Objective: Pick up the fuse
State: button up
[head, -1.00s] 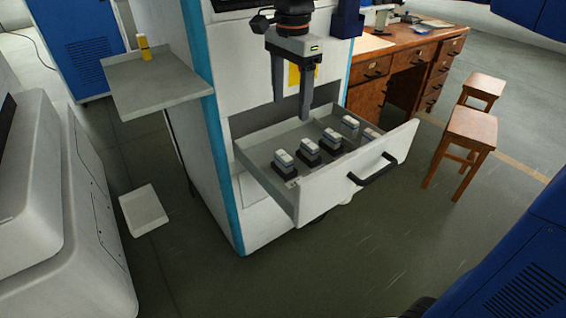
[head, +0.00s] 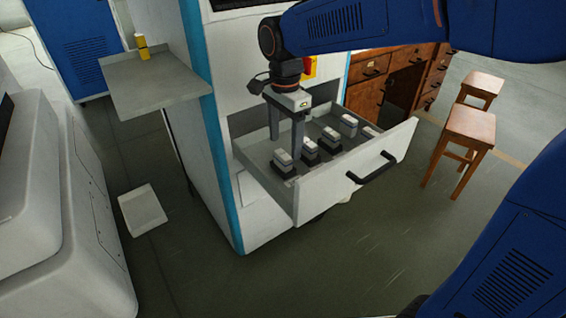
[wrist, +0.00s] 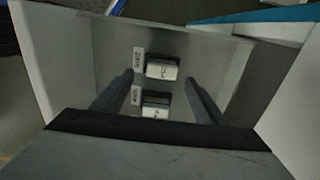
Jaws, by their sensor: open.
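Several fuses with pale tops and black bases sit in the open grey drawer (head: 352,173). The nearest-left fuse (head: 284,157) is just below my gripper (head: 286,144), and more stand behind it to the right, such as a second fuse (head: 309,146) and a third (head: 331,136).
The drawer's walls surround the fuses, and its front has a black handle (head: 372,168). A shelf (head: 150,88) with a yellow bottle (head: 143,52) juts out at left. A white tray (head: 142,211) lies on the floor. Wooden stools (head: 470,127) stand at right.

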aim_at(283, 154)
jog(key=shift+a+f, duration=0.15)
jog(key=shift+f, duration=1.2)
jog(key=shift+a+f, duration=0.1)
jog(key=shift+f, duration=1.2)
jog(key=shift+c, duration=0.3)
jog(key=c, duration=1.1)
jog(key=shift+r, duration=0.15)
